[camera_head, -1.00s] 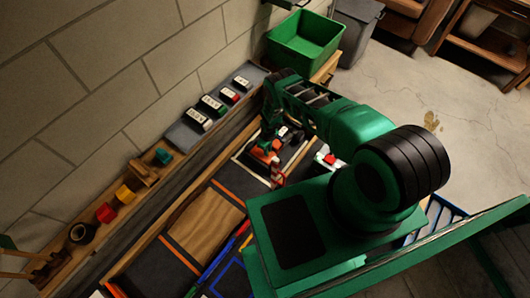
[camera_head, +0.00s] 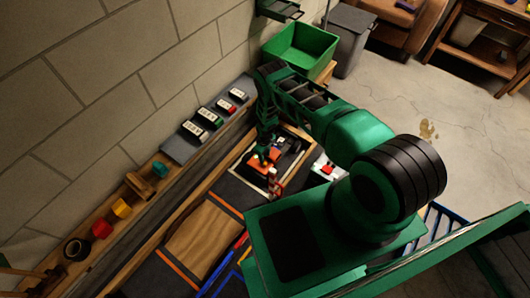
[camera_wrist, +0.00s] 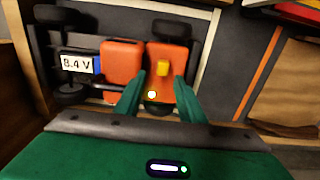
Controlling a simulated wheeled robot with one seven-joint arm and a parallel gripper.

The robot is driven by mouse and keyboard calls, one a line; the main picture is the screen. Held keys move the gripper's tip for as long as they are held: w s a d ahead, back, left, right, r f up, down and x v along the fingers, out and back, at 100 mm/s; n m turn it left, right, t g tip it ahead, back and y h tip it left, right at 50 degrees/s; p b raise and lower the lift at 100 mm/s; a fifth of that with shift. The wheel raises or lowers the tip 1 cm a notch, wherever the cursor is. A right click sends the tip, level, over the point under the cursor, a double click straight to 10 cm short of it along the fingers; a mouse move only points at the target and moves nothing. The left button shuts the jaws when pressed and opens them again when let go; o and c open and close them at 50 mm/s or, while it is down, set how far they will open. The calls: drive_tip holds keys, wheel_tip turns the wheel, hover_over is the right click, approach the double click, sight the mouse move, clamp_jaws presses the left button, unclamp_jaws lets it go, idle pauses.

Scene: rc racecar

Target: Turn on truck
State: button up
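The truck (camera_wrist: 122,62) fills the upper left of the wrist view, with an orange body, black wheels and a white "8.4 V" label. Contact with the truck cannot be told. In the head view the truck (camera_head: 263,160) is small and partly hidden by my gripper.
A red-and-white striped post (camera_head: 275,184) stands close to the truck. A white box with a red top (camera_head: 327,168) is to the right. A shelf (camera_head: 194,138) with several labelled blocks runs along the wall. A green bin (camera_head: 300,48) stands at the back.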

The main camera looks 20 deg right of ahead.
wheel_tip(320, 180, up, 5)
drive_tip(key=shift+r, duration=0.1)
idle(0.3)
drive_tip(key=shift+w, duration=0.1)
idle(0.3)
